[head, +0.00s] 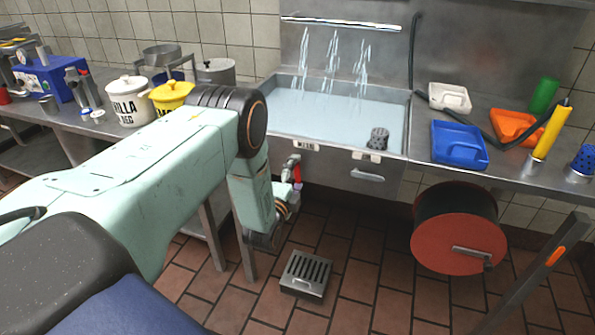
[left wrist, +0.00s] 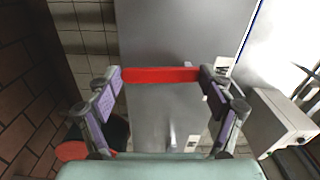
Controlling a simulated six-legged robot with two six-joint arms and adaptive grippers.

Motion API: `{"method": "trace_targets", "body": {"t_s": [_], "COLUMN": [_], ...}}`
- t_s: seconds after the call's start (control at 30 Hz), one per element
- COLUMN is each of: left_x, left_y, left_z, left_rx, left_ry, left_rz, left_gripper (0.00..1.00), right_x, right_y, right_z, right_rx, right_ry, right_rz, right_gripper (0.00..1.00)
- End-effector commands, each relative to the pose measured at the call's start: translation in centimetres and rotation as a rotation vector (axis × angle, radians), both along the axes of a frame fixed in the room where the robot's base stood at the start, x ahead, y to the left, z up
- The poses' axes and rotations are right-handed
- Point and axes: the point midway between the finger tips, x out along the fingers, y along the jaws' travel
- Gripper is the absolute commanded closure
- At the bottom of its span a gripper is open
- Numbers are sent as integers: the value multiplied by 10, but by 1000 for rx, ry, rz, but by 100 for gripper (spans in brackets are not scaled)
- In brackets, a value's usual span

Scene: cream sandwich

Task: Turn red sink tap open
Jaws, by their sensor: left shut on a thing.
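The red sink tap (head: 297,172) is a small red lever below the front edge of the steel sink (head: 330,157), at its left end. My left gripper (head: 293,188) is at the tap and partly hidden by my arm. In the left wrist view the red tap lever (left wrist: 160,75) lies straight across between the two fingertips of my left gripper (left wrist: 162,80), which is shut on it. Streams of water fall from a bar (head: 340,23) at the back into the sink. My right gripper is not in view.
A red and black drum (head: 458,245) with a crank is right of the tap, below the counter. A grated drain box (head: 306,274) is on the tiled floor. White (head: 128,103) and yellow (head: 172,97) pots stand left of the sink. Blue (head: 458,146) and orange (head: 512,127) trays are on the right counter.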

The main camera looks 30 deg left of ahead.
Motion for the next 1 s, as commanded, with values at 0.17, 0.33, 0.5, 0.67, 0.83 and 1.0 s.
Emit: {"method": "trace_targets", "body": {"t_s": [0.17,0.33,0.5,0.67,0.83,1.0], "left_x": [0,0,0,0,0,0], "left_y": [2,3,3,3,3,3], "left_z": [2,1,1,1,1,1], "left_rx": [61,88,98,99,98,97], "left_ry": [13,18,20,21,20,21], "left_rz": [-1,-1,-1,-1,-1,0], "left_gripper": [76,76,76,76,15,1], "right_x": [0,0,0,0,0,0], "right_y": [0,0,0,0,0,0], "right_z": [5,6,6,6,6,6], "right_rx": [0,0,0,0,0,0], "right_ry": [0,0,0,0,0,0], "right_rz": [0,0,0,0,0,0], "right_gripper": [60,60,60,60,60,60]}}
